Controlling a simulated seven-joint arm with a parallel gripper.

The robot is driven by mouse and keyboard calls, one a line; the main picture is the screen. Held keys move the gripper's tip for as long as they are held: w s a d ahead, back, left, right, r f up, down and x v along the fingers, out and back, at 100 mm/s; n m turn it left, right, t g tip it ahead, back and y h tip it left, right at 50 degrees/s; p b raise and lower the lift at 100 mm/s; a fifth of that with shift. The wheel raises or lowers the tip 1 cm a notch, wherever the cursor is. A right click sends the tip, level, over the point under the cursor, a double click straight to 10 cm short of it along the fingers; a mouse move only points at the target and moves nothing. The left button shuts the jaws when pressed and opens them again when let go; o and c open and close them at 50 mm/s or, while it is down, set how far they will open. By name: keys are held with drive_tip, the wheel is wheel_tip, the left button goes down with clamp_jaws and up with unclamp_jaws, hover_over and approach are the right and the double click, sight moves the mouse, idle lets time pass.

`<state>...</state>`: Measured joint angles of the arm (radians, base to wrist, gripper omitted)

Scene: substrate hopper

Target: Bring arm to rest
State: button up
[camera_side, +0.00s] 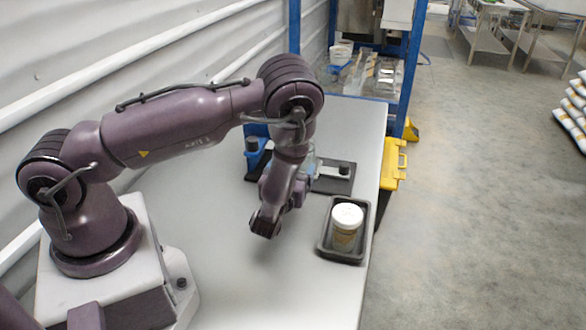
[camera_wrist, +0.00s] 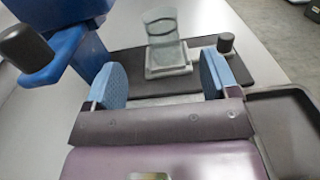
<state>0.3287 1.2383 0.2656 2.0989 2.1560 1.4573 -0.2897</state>
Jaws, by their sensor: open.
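My gripper (camera_side: 265,226) hangs above the white table (camera_side: 300,285) in the side view, pointing down, left of a black tray (camera_side: 324,244). In the wrist view its two blue finger pads (camera_wrist: 162,82) stand wide apart with nothing held between them. A jar with a white lid (camera_side: 347,222) stands upright in the tray. Behind my gripper is a dark base plate (camera_side: 338,184). In the wrist view a clear container (camera_wrist: 160,27) on a pale block stands on that plate, beyond the fingers. My arm partly hides this container in the side view.
A blue stand with a dark knob (camera_wrist: 50,45) is at the left in the wrist view. A yellow box (camera_side: 394,165) sits at the table's right edge. A blue-framed shelf (camera_side: 408,75) stands behind. The table's front part is clear. A corrugated wall runs along the left.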

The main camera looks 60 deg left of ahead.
drive_tip(key=s+r+n+g+h, duration=0.1)
drive_tip(key=s+r+n+g, duration=0.55)
drive_tip(key=r+n, duration=0.3)
drive_tip(key=s+r+n+g+h, duration=0.1)
drive_tip(key=s+r+n+g, duration=0.4)
drive_tip(key=r+n+g, duration=0.35)
drive_tip(key=s+d+r+n+t+h, duration=0.7)
drive_tip(key=s+d+r+n+h, duration=0.1)
drive_tip(key=d+r+n+h, duration=0.1)
drive_tip(key=shift+d+r+t+h, duration=0.45)
drive_tip(key=shift+d+h, duration=0.45)
drive_tip(key=shift+d, duration=0.2)
